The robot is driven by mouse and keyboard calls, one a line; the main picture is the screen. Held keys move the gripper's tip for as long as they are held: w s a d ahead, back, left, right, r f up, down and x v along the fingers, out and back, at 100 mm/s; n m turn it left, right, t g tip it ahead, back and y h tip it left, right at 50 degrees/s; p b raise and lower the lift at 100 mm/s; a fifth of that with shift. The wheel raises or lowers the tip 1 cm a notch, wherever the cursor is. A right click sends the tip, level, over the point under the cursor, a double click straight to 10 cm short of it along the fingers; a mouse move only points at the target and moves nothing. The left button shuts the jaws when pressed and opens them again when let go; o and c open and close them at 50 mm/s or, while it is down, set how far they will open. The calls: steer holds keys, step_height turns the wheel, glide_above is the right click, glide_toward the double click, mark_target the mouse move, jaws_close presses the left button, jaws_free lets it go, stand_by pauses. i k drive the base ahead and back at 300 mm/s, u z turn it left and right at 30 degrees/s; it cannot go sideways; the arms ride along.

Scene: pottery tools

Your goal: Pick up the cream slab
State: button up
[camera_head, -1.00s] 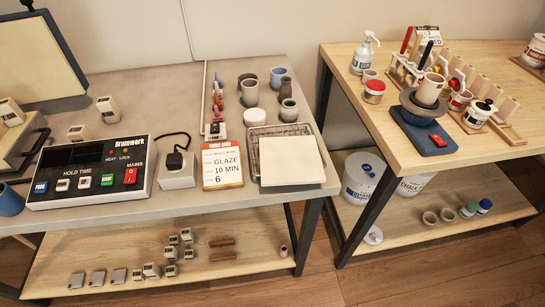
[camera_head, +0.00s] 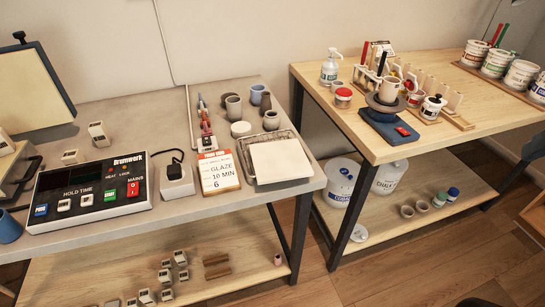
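The cream slab (camera_head: 281,161) is a flat, pale square lying on a wire rack or tray (camera_head: 247,172) near the front right corner of the grey-topped table. It covers much of the tray, whose wire rim shows behind and to the left. My gripper is not in view.
A control box (camera_head: 88,192) is further left. A gap separates this table from the wooden table (camera_head: 467,149) on the right.

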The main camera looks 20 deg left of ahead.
mark_target(279, 161)
steer(key=u, duration=0.8)
steer(key=i, duration=0.65)
steer(key=z, duration=0.05)
steer(key=k, duration=0.6)
steer(key=u, duration=0.1)
